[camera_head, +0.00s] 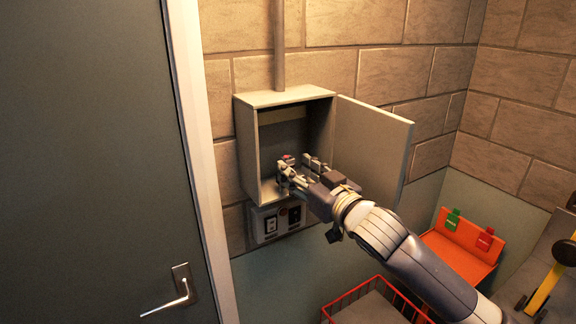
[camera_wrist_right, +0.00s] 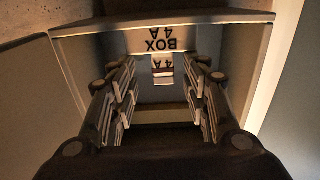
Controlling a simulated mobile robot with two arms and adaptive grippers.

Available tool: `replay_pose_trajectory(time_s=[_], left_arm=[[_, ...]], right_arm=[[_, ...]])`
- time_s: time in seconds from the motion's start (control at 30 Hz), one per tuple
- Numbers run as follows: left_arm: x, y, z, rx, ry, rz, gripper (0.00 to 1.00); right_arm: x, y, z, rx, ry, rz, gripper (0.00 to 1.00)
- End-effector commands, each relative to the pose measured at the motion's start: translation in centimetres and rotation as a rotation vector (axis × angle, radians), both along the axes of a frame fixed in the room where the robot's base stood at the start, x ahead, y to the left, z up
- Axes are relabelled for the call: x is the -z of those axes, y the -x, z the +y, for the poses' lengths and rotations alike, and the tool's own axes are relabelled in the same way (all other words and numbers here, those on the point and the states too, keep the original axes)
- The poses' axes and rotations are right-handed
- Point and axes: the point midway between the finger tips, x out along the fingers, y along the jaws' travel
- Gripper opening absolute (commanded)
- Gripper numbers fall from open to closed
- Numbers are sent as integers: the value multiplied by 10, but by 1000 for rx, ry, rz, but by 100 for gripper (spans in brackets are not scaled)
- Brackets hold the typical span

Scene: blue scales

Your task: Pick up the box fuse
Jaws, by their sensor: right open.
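The box fuse (camera_wrist_right: 163,72) is a small pale piece marked "4 A" with a dark reddish band. In the right wrist view it sits inside the open grey wall box (camera_head: 245,135), by a "BOX 4 A" label (camera_wrist_right: 163,40), which appears upside down. A small reddish bit at the fingers in the head view may be the fuse. My right gripper (camera_head: 298,165) is open and reaches into the box. In the wrist view its fingers stand on either side of the fuse, with gaps to both. My left gripper is not in view.
The box door (camera_head: 372,145) hangs open to the right, close to my right arm. A panel with switches (camera_head: 277,222) is below the box. A red wire basket (camera_head: 375,300) and an orange tray (camera_head: 465,245) with green and red items stand lower right. A grey door (camera_head: 85,150) fills the left.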

Motion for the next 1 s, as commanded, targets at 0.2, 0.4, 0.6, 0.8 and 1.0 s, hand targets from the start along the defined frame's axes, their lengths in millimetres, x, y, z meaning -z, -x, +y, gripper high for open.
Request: replay_pose_trajectory(time_s=[0.2, 0.4, 0.6, 0.8, 1.0], left_arm=[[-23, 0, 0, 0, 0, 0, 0], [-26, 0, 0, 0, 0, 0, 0], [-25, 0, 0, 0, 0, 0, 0], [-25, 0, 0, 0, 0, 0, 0], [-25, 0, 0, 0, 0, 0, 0]], right_arm=[[-5, -24, 18, 0, 0, 1, 43], [-2, -33, 24, 0, 1, 1, 43], [-1, -33, 24, 0, 1, 0, 43], [-1, -33, 23, 0, 1, 0, 0], [-2, -33, 23, 0, 1, -1, 0]])
